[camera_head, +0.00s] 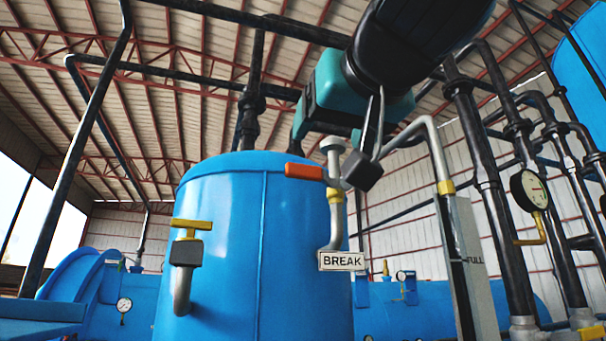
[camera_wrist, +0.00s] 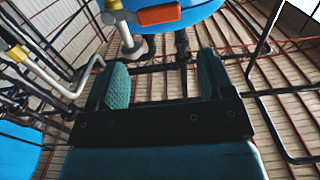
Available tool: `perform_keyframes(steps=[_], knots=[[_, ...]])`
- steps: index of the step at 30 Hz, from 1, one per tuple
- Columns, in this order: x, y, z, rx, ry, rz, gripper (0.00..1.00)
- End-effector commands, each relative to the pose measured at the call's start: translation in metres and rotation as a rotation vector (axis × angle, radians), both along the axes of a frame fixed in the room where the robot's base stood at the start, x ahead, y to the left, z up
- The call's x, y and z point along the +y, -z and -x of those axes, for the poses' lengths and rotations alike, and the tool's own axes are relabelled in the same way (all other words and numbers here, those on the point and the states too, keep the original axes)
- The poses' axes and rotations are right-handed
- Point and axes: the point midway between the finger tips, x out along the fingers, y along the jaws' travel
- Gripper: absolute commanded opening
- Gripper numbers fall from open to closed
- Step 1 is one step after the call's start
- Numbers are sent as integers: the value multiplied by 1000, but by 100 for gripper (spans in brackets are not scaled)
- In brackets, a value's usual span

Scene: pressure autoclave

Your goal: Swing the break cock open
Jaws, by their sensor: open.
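The break cock has an orange handle (camera_head: 304,171) that points left from a pale valve body (camera_head: 333,150) on a pipe at the blue vessel's right side. A white plate (camera_head: 341,261) reading BREAK sits below it. The handle also shows at the top of the wrist view (camera_wrist: 158,14). My gripper (camera_head: 328,133) is teal and hangs above the cock in the head view. In the wrist view its two fingers (camera_wrist: 162,62) are apart with nothing between them. The handle lies beyond the fingertips, and I see no contact.
The blue vessel (camera_head: 240,245) stands behind the cock. A yellow-handled cock (camera_head: 191,224) is on its left. A grey pipe (camera_head: 437,150) with a yellow collar rises on the right, near a pressure gauge (camera_head: 529,190). Dark pipes run overhead and at right.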

Motion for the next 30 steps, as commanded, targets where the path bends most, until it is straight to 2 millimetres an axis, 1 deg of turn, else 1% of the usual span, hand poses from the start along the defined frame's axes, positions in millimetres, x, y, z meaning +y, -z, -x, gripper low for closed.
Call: perform_keyframes(steps=[1, 5, 12, 15, 18, 21, 30], knots=[[1, -2, -10, -2, 8, 2, 74], [7, -1, -33, 1, 9, 3, 74], [21, -2, -79, 1, 7, 2, 74], [26, -2, -94, 2, 4, 2, 74], [29, -2, -104, 1, 3, 1, 74], [31, -1, -109, 0, 0, 0, 74], [32, 0, -111, 0, 0, -1, 74]])
